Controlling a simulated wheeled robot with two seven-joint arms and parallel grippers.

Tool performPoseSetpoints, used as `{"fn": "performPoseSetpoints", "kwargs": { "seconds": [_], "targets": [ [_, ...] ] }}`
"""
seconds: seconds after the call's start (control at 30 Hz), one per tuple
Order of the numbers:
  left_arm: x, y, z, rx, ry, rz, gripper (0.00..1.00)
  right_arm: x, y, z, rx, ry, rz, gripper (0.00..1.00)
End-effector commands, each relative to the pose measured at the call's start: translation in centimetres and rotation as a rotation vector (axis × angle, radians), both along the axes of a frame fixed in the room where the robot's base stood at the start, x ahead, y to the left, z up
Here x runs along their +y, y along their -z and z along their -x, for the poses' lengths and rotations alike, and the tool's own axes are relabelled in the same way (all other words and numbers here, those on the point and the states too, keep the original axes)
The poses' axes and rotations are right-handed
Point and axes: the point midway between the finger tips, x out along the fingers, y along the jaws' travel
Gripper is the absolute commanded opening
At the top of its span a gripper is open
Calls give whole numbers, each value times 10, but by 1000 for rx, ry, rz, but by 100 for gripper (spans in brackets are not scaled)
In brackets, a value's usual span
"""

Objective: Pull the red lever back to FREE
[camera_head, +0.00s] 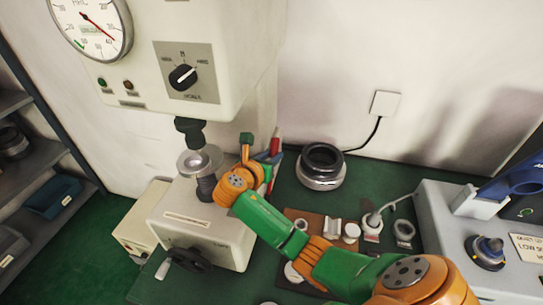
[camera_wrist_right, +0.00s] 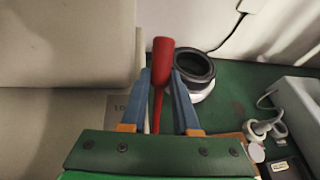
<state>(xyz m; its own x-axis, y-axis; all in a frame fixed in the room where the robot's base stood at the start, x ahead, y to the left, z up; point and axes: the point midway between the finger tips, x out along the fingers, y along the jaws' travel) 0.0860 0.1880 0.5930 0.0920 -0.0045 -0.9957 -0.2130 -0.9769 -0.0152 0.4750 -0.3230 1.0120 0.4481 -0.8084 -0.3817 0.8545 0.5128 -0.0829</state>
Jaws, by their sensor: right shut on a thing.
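The red lever (camera_wrist_right: 162,52) stands up between the two blue fingers of my right gripper (camera_wrist_right: 161,76) in the right wrist view. In the head view a bit of the red lever (camera_head: 275,146) shows beside my right gripper (camera_head: 268,157), behind the hardness tester's front spindle. The lever's foot is hidden by my gripper. My left gripper is not in view.
The hardness tester (camera_head: 205,225) stands left of my arm, with a dial (camera_head: 90,28) and a selector knob (camera_head: 183,77). Dark and silver rings (camera_head: 321,167) stand on the green bench to the right. A brown board (camera_head: 318,222) holds small parts. A grey device (camera_head: 450,240) is at far right.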

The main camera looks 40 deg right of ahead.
Motion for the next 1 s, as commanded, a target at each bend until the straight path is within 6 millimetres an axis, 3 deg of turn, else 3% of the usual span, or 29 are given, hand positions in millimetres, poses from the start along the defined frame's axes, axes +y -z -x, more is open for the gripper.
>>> {"fn": "performPoseSetpoints", "kwargs": {
  "seconds": [0.5, 0.63, 0.8, 1.0],
  "targets": [
    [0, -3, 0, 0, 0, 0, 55, 1, -2, 1, -5, 1, 10, 0],
    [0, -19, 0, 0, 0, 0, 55, 15, -9, 13, -83, -1, 121, 0],
    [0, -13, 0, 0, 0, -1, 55, 34, -8, 27, -202, -1, 261, 0],
    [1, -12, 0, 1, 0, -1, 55, 38, -11, 30, -235, -1, 292, 0]
  ]
}}
